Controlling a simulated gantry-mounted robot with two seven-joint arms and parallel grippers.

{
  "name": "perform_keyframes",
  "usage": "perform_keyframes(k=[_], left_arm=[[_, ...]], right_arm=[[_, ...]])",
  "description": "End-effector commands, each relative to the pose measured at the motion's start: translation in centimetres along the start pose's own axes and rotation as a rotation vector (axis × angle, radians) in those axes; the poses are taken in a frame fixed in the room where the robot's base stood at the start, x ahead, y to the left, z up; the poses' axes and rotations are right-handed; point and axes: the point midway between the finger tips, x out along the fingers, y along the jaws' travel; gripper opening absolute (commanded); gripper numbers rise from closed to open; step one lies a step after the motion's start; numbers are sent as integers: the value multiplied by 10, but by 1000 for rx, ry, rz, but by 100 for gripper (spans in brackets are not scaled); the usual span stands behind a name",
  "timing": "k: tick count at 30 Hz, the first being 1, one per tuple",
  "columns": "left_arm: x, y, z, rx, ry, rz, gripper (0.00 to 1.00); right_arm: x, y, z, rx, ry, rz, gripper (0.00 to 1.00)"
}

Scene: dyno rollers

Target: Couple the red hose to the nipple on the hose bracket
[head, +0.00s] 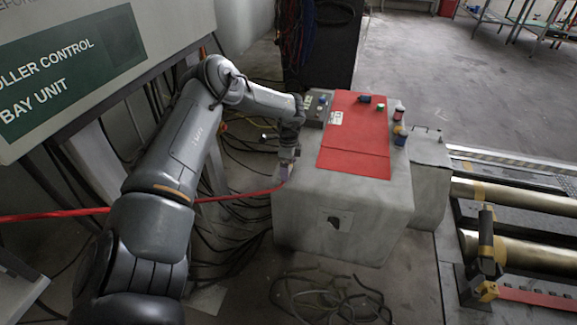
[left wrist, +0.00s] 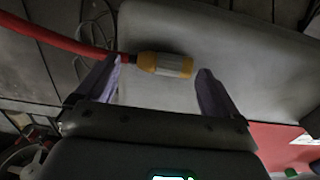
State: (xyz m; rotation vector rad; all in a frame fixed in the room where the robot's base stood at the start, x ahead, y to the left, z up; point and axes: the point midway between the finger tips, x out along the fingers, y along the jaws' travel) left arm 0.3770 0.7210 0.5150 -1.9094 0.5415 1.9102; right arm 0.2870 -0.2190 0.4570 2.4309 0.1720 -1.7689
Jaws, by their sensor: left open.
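The red hose (head: 60,214) comes in from the left edge, passes behind my left arm and runs to the side of the grey cabinet (head: 300,218). In the left wrist view the red hose (left wrist: 55,38) ends in a yellow and white coupling (left wrist: 165,64). My left gripper (head: 286,171) is at the cabinet's left side. In the left wrist view its fingers (left wrist: 158,78) are spread, with the coupling across the gap near the fingertips. The coupling's depth relative to the fingers is unclear. I cannot clearly identify the hose bracket or nipple. My right gripper is not in view.
Loose cables (head: 330,298) lie on the floor in front. Brass rollers (head: 525,252) and a black, yellow-banded post (head: 486,248) stand right.

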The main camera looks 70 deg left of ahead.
Motion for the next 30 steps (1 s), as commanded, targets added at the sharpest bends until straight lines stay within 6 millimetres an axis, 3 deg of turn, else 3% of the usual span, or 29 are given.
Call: perform_keyframes(k=[18,30], left_arm=[[-92,0,-1,0,2,-1,95],[-107,0,0,0,0,0,95]], right_arm=[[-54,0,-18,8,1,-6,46],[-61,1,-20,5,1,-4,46]])
